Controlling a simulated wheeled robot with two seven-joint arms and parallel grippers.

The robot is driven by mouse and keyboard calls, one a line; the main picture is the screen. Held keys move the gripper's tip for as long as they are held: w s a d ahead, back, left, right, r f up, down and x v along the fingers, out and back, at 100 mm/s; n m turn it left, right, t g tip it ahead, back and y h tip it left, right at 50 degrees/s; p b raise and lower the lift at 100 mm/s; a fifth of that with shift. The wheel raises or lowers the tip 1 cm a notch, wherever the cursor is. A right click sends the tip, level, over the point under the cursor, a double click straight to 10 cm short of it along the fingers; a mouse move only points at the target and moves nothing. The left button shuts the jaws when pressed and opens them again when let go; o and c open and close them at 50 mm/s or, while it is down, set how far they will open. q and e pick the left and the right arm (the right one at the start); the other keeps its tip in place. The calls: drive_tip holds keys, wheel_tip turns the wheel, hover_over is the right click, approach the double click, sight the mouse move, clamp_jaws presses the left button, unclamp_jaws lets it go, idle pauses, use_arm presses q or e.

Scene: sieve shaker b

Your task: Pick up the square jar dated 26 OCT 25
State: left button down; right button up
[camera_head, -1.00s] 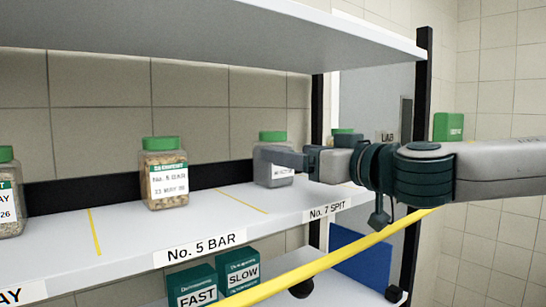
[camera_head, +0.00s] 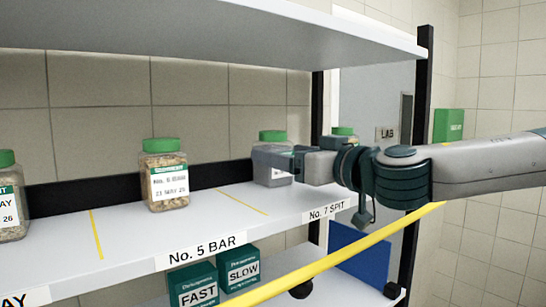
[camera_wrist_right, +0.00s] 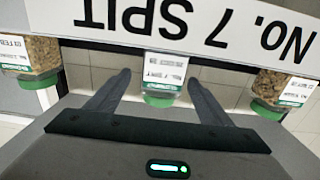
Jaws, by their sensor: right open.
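A square clear jar with a green lid (camera_head: 272,136) stands upright on the shelf in the No. 7 SPIT section. Its contents look pale grey, and its date is too small to read. In the right wrist view this jar (camera_wrist_right: 165,72) appears upside down between the two fingers, with a white label reading No. 7 SPIT. My right gripper (camera_head: 280,157) is open at the jar's height and partly covers it in the head view. In the wrist view the fingertips (camera_wrist_right: 159,78) are spread on either side of the jar; I cannot tell whether they touch it.
A brown-filled jar (camera_head: 166,177) dated 23 MAY 25 or similar stands in the No. 5 BAR section. Another jar (camera_head: 8,200) is at the left edge, and one (camera_head: 343,131) shows behind my arm. An upper shelf (camera_head: 200,25) hangs above. A yellow rail (camera_head: 330,260) crosses in front.

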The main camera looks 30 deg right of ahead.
sight(282, 134)
drive_tip(key=shift+w+a+p, duration=0.2)
drive_tip(key=shift+w+p, duration=0.2)
drive_tip(key=shift+w, duration=0.25)
drive_tip(key=shift+w+a+f+p, duration=0.1)
drive_tip(key=shift+w+p, duration=0.4)
drive_tip(key=shift+w, duration=0.65)
drive_tip(key=c, duration=1.5)
drive_tip(key=shift+o, duration=0.2)
drive_tip(key=shift+r+b, duration=0.6)
drive_tip(key=shift+r, duration=0.35)
wheel_tip(282, 134, up, 2)
drive_tip(key=shift+r+b, duration=0.1)
drive_tip(key=shift+b, duration=0.5)
drive_tip(key=s+d+r+b, duration=0.1)
drive_tip(key=s+d+r, duration=0.5)
drive_tip(key=d, duration=0.4)
drive_tip(key=shift+s+r, duration=0.15)
drive_tip(key=shift+r, duration=0.35)
